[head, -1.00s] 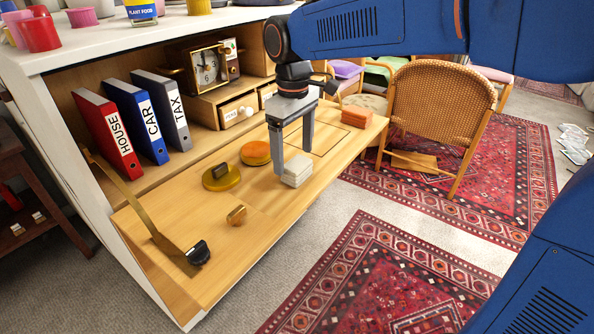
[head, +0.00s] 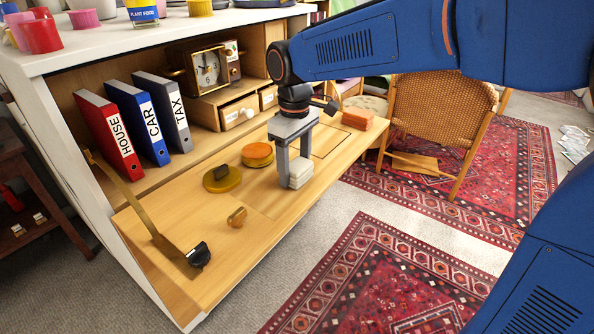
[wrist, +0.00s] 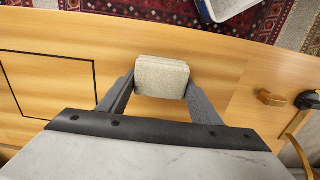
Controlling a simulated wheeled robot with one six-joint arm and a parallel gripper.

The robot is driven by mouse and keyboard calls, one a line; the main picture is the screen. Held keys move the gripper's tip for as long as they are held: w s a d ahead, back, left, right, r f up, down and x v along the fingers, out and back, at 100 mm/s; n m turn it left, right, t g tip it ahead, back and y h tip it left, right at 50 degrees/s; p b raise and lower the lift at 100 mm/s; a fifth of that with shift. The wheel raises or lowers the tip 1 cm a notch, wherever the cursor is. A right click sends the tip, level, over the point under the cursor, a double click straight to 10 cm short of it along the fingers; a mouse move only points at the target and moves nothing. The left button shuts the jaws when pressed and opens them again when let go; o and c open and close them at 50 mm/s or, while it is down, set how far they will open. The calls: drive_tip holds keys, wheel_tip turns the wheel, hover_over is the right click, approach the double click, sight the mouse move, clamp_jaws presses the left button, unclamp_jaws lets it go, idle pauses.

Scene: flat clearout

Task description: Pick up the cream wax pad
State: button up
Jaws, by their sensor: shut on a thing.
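The cream wax pad (head: 299,172) is a small pale block, seemingly layered, at the fold-down wooden desk flap. My gripper (head: 292,182) points down over the flap with its fingers on either side of the pad, shut on it. In the wrist view the pad (wrist: 162,78) sits between the two fingertips (wrist: 160,85). I cannot tell whether the pad still touches the wood.
Binders (head: 109,135) stand behind. A wicker chair (head: 440,105) is at right.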

sight(294, 163)
drive_tip(key=shift+r, duration=0.1)
wheel_tip(294, 163, up, 10)
drive_tip(key=shift+f, duration=0.1)
idle(0.3)
drive_tip(key=shift+o, duration=1.3)
drive_tip(key=shift+c, duration=0.8)
drive_tip(key=shift+w+a, duration=0.1)
